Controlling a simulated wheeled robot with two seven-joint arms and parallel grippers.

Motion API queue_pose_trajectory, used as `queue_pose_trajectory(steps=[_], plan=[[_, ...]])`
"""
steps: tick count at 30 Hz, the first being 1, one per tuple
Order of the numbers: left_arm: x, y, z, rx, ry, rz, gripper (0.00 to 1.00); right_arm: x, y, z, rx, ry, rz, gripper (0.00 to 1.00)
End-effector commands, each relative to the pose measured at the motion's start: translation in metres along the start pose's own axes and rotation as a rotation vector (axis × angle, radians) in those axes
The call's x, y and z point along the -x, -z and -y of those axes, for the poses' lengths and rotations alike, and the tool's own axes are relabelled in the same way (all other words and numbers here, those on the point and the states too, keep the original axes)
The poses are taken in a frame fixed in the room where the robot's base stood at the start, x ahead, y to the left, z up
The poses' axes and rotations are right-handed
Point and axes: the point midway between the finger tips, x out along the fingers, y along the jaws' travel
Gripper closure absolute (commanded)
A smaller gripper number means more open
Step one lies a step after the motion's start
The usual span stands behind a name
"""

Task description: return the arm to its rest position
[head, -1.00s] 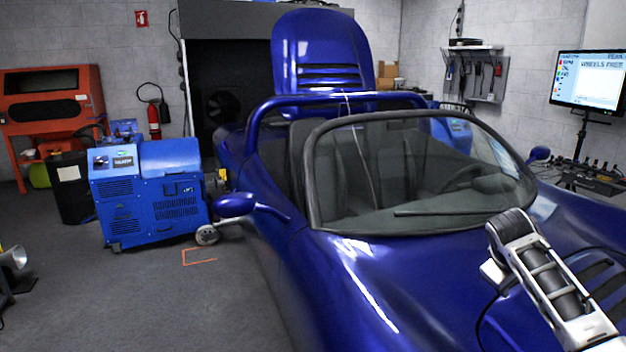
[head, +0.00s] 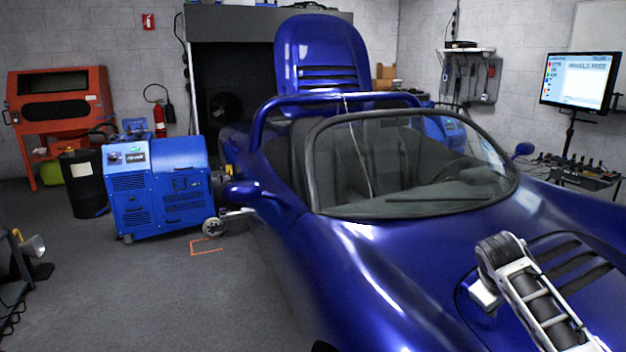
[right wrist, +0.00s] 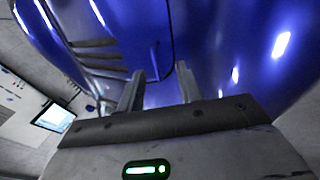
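My right arm (head: 535,300) comes in from the lower right of the head view, its grey-white links bent over the front of the blue car (head: 400,260). Its gripper cannot be made out there. In the right wrist view my right gripper (right wrist: 160,90) shows two grey fingers apart, with nothing between them. Behind them is the shiny blue bodywork with dark slats; whether the fingers touch it I cannot tell. My left arm and gripper are in neither view.
A blue wheeled machine (head: 160,190) stands left of the car, near a black drum (head: 83,180) and an orange cabinet (head: 60,100). A monitor (head: 578,80) on a stand is at the right, by a cluttered table (head: 585,175). Grey floor at the lower left is mostly clear.

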Motion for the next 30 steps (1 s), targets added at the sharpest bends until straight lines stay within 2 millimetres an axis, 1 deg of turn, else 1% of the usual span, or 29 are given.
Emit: queue_pose_trajectory(steps=[1,5,6,8,9,11,12,14,15,17,18,21,24,30], plan=[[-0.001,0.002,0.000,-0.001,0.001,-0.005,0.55,-0.004,-0.005,0.016,0.010,0.014,-0.005,0.64],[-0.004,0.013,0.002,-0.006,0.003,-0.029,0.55,-0.008,-0.017,0.053,0.024,0.050,-0.024,0.64],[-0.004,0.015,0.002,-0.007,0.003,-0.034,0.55,-0.009,-0.022,0.066,0.027,0.063,-0.029,0.64],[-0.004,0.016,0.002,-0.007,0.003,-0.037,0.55,-0.010,-0.031,0.086,0.032,0.085,-0.038,0.64],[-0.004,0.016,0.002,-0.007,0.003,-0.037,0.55,-0.010,-0.037,0.101,0.034,0.102,-0.046,0.64],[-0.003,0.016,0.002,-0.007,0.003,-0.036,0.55,-0.009,-0.050,0.124,0.033,0.130,-0.056,0.64],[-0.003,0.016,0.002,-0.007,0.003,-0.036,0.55,-0.007,-0.060,0.141,0.032,0.153,-0.063,0.64],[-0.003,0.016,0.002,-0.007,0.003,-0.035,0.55,-0.003,-0.079,0.169,0.024,0.191,-0.073,0.64],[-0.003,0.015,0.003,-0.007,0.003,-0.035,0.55,0.002,-0.094,0.188,0.014,0.221,-0.080,0.64],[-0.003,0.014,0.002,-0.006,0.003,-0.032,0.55,0.013,-0.120,0.216,-0.009,0.268,-0.088,0.64],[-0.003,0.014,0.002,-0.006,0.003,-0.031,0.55,0.022,-0.137,0.230,-0.028,0.295,-0.091,0.64],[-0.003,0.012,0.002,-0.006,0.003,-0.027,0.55,0.042,-0.171,0.255,-0.076,0.348,-0.094,0.64],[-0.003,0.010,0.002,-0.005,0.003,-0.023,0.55,0.060,-0.197,0.269,-0.119,0.386,-0.091,0.64],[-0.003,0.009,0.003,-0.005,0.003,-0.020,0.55,0.093,-0.239,0.282,-0.197,0.433,-0.078,0.64]])
